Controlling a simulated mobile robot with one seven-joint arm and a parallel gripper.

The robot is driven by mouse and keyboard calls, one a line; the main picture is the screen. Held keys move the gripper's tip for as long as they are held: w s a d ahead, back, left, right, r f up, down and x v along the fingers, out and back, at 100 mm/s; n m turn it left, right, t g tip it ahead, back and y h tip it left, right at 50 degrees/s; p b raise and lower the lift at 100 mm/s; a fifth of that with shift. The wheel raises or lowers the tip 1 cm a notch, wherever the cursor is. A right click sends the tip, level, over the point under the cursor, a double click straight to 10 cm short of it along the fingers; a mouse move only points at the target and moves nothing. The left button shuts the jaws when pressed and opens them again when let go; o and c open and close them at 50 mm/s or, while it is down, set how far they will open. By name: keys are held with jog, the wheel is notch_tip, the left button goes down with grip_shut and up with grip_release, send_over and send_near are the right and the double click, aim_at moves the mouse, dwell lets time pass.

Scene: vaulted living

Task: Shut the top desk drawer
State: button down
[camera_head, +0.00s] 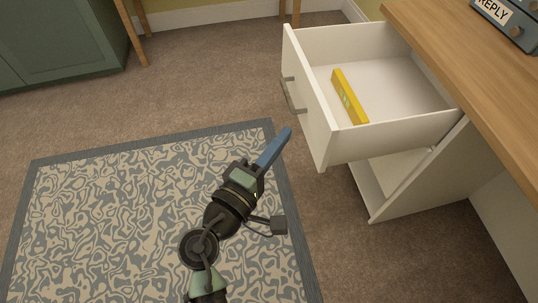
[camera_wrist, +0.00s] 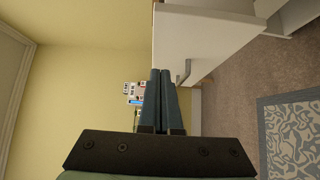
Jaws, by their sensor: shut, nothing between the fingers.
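The white top desk drawer (camera_head: 310,95) is pulled well out from under the wooden desk top (camera_head: 470,80). A grey bar handle (camera_head: 290,95) is on its front. A yellow level-like bar (camera_head: 348,97) lies inside the drawer. My gripper (camera_head: 287,133) is shut and empty, its blue fingers pointing toward the drawer front, seemingly apart from it. In the wrist view the shut fingers (camera_wrist: 164,75) show in front of the white drawer front (camera_wrist: 205,40), with the handle (camera_wrist: 184,72) just right of the fingertips. The exact gap cannot be told.
A patterned rug (camera_head: 150,215) covers the floor below my arm. A green cabinet (camera_head: 65,45) stands at the upper left, with wooden legs (camera_head: 132,30) beside it. A grey box marked REPLY (camera_head: 505,20) sits on the desk. Carpet left of the drawer is clear.

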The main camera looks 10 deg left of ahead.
aim_at(320, 112)
jog(key=w+d, duration=0.3)
jog(key=d, duration=0.1)
jog(key=shift+w+d+b, duration=0.15)
jog(key=shift+w+b, duration=0.2)
jog(key=shift+w, duration=0.05)
jog(key=shift+w+d, duration=0.15)
jog(key=shift+d, duration=0.3)
jog(key=shift+d, duration=0.1)
